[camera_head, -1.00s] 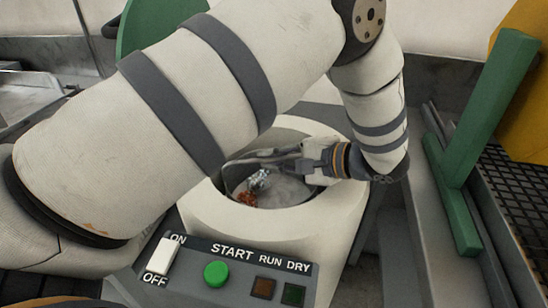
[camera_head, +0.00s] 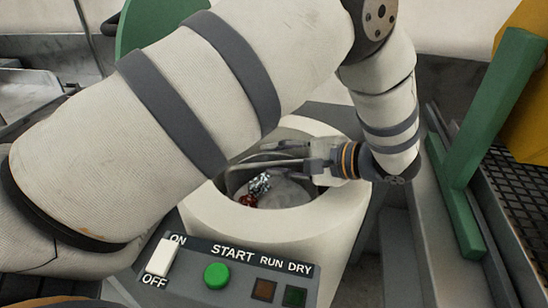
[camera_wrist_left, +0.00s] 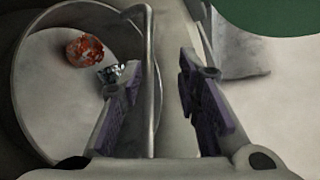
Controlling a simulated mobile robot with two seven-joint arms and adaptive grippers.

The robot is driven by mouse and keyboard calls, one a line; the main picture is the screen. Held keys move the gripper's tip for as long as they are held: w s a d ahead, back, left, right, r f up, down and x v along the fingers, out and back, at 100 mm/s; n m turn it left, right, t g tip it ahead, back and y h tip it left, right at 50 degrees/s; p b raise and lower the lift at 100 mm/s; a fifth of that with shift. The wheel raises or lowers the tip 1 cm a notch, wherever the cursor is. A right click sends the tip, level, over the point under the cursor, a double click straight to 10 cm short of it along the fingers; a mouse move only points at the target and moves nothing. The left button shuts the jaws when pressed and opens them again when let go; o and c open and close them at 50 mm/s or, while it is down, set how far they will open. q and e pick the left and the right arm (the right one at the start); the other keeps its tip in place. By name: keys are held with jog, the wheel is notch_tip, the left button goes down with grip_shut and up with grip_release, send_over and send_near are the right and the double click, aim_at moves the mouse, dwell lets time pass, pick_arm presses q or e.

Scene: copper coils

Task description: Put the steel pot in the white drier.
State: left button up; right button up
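The white drier (camera_head: 335,215) stands at the centre of the head view, its round mouth open upward. The steel pot (camera_head: 292,190) sits inside that mouth; the far left of it is hidden behind my left arm. In the wrist view the pot (camera_wrist_left: 25,85) shows at left, with a reddish coil and a silvery piece inside. My left gripper (camera_head: 285,153) is at the pot's rim. In the wrist view its fingers (camera_wrist_left: 160,105) are spread apart, with the pot's upright handle (camera_wrist_left: 150,70) between them and clear space beside it. My right gripper is not in view.
The drier's front panel has a white ON/OFF switch (camera_head: 162,256), a green START button (camera_head: 216,276) and two small lamps. A green post (camera_head: 480,140) and a dark mesh (camera_head: 515,200) stand at right. A green disc (camera_head: 160,25) is behind my arm.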

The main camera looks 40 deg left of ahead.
pick_arm(q)
jog(key=b+v, duration=0.1)
jog(key=v, duration=1)
jog(key=shift+r, duration=0.15)
